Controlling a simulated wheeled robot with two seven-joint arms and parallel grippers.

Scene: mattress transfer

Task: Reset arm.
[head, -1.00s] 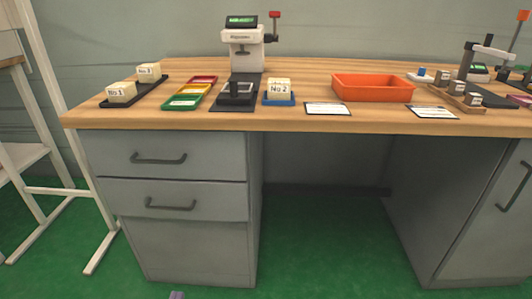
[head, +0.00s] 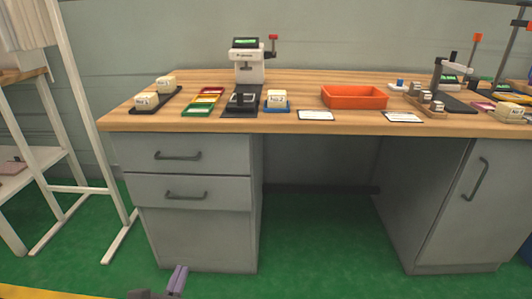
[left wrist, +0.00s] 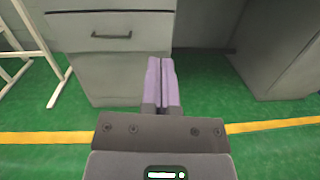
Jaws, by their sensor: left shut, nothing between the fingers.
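My left gripper (head: 177,280) shows at the bottom of the head view, low in front of the grey drawer cabinet. In the left wrist view its two purple fingers (left wrist: 161,84) lie together, shut, with nothing between them. They point toward the cabinet front (left wrist: 120,70) over the green floor and appear clear of it. My right gripper is not in either view.
A wooden workbench (head: 290,118) stands ahead, holding a testing device (head: 248,62), an orange bin (head: 354,97), coloured trays (head: 203,102) and labelled blocks. A white rack (head: 90,120) stands at left. The green floor (head: 320,235) before the bench is open; a yellow line (left wrist: 270,125) crosses it.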

